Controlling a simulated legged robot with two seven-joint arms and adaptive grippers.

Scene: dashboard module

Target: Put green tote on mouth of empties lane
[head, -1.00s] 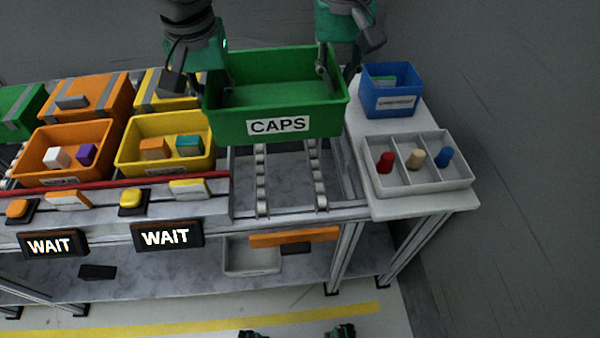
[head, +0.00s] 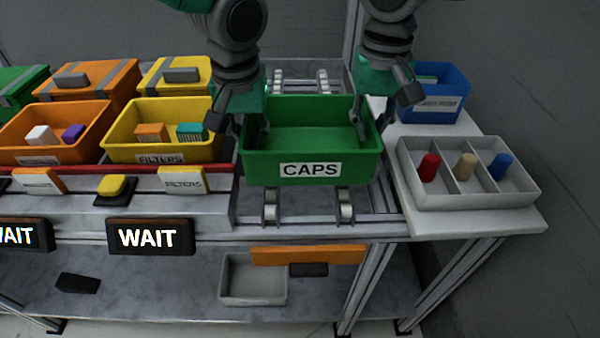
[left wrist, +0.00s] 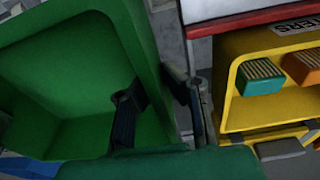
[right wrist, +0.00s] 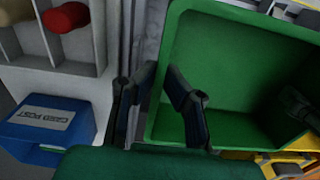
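The green tote (head: 262,170), labelled CAPS, is upright and looks empty, above the roller lane (head: 345,208) in the middle of the head view. I cannot tell whether its base touches the rollers. My left gripper (head: 243,128) straddles the tote's left wall; the left wrist view shows one finger inside and one outside (left wrist: 162,100). My right gripper (head: 374,122) straddles the right wall the same way, also in the right wrist view (right wrist: 160,95). Both look closed on the walls. The tote hides the middle of the lane.
A yellow FILTERS bin (head: 160,152) and a red rail (head: 120,175) are close on the left. A grey divided tray (head: 470,193) and a blue box (head: 440,105) stand close on the right. More rollers (head: 300,78) show behind the tote. A WAIT sign (head: 148,237) hangs in front.

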